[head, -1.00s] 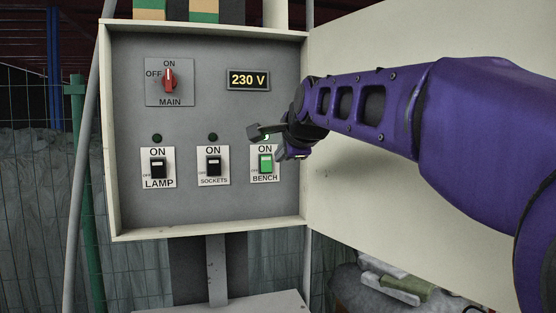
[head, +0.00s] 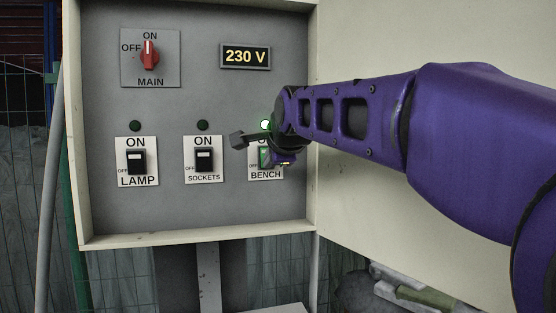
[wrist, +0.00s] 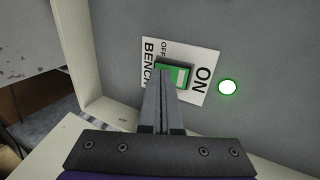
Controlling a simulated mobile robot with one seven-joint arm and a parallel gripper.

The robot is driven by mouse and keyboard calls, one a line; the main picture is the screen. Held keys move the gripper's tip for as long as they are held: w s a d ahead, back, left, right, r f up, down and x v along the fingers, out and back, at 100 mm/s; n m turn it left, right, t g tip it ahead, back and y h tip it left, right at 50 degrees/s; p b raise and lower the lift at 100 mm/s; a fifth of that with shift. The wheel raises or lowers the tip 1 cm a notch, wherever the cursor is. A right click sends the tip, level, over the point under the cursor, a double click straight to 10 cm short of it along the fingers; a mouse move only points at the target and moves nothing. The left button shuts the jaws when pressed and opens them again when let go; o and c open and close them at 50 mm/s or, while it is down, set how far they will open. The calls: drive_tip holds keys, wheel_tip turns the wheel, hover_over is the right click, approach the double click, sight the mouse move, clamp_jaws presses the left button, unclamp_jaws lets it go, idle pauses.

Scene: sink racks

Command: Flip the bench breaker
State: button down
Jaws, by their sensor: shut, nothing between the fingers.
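The bench breaker (head: 264,158) is a green rocker on a white plate marked ON, OFF and BENCH, at the lower right of the grey panel. My gripper (wrist: 163,75) is shut and empty, its fingertips at the rocker's face in the wrist view, where the bench breaker (wrist: 184,76) shows partly behind them. I cannot tell whether they touch. The bench lamp (head: 265,125) above it glows white-green and also shows lit in the wrist view (wrist: 228,87). In the head view, my gripper covers part of the bench plate.
The lamp breaker (head: 136,161) and sockets breaker (head: 204,160) are black, with dark lamps above. The red main knob (head: 150,55) points to ON. The display (head: 245,56) reads 230 V. The open cabinet door (head: 365,205) stands right, behind my arm.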

drive_tip(key=shift+w+a, duration=0.1)
idle(0.3)
drive_tip(key=shift+w+f, duration=0.1)
drive_tip(key=shift+w, duration=0.1)
drive_tip(key=shift+r+p, duration=0.65)
drive_tip(key=shift+r, duration=0.35)
